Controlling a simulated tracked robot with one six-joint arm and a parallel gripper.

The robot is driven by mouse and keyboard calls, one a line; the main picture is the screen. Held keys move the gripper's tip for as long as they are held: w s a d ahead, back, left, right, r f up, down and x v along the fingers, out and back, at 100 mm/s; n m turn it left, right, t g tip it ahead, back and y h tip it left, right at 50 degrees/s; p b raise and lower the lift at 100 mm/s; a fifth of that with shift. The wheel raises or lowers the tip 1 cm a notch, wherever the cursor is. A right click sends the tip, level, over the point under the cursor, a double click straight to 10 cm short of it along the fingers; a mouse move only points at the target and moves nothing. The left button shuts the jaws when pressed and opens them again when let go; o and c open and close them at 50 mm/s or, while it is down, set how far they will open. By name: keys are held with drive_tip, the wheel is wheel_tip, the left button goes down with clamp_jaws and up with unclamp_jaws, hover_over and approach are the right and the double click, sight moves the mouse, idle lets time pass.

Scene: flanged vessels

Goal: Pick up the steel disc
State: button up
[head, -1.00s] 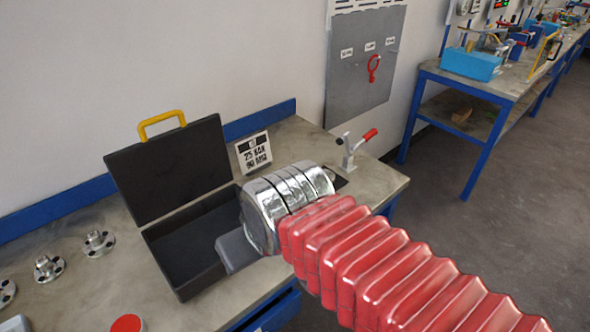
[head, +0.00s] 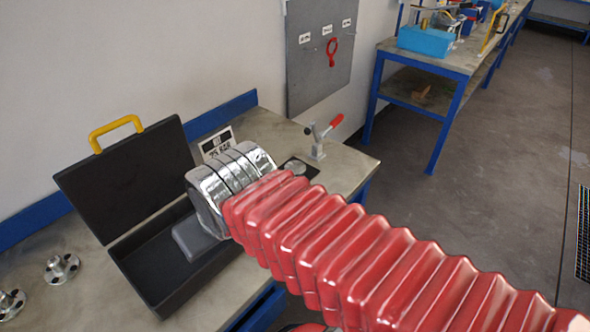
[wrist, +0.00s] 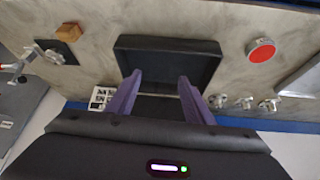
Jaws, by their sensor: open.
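A small round steel disc (head: 296,167) appears to lie on a dark square plate (head: 289,161) near the bench's right end, partly behind my arm in the head view. In the wrist view a metallic piece (wrist: 55,57), probably the same disc, is at the dark plate on the upper left. My gripper (wrist: 160,80) shows two purple fingers, spread apart with nothing between them. It is over the open black case (wrist: 190,63), well to one side of the disc. In the head view my fingers are hidden by my arm.
A red-handled clamp (head: 319,148) stands just beside the dark plate. The case's raised lid (head: 125,178) and a printed sign (head: 216,143) stand at the back. Flanged pieces (head: 61,268) sit at left. A wooden block (wrist: 70,31) and red-topped round item (wrist: 261,52) show in the wrist view.

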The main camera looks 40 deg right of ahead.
drive_tip(key=o, duration=0.7)
drive_tip(key=w+d+h, duration=0.1)
drive_tip(key=w+d, duration=0.1)
drive_tip(key=d, duration=0.3)
drive_tip(key=w+d+m+t+h, duration=0.1)
drive_tip(key=w+d, duration=0.2)
drive_tip(key=d, duration=0.2)
drive_tip(key=w+d+m+h, duration=0.1)
drive_tip(key=w+d+h, duration=0.1)
drive_tip(key=d, duration=0.3)
drive_tip(key=shift+w+r, duration=0.4)
drive_tip(key=shift+w, duration=0.2)
drive_tip(key=w+d+f+t+h, duration=0.1)
drive_tip(key=w+d, duration=0.1)
drive_tip(key=d, duration=0.5)
drive_tip(key=w+d+t+h, duration=0.1)
drive_tip(key=w+d, duration=0.1)
drive_tip(key=d, duration=0.5)
drive_tip(key=s+d+f+n+t+y, duration=0.1)
drive_tip(key=s+d+f+t+y, duration=0.1)
drive_tip(key=d+f, duration=0.5)
drive_tip(key=t+y, duration=0.1)
drive_tip(key=y, duration=0.2)
approach(298, 169)
drive_tip(key=v, duration=0.4)
drive_tip(key=shift+d+r, duration=0.15)
drive_tip(key=shift+d, duration=0.1)
drive_tip(key=shift+s+a, duration=0.1)
drive_tip(key=shift+s, duration=0.2)
drive_tip(key=shift+x, duration=4.45)
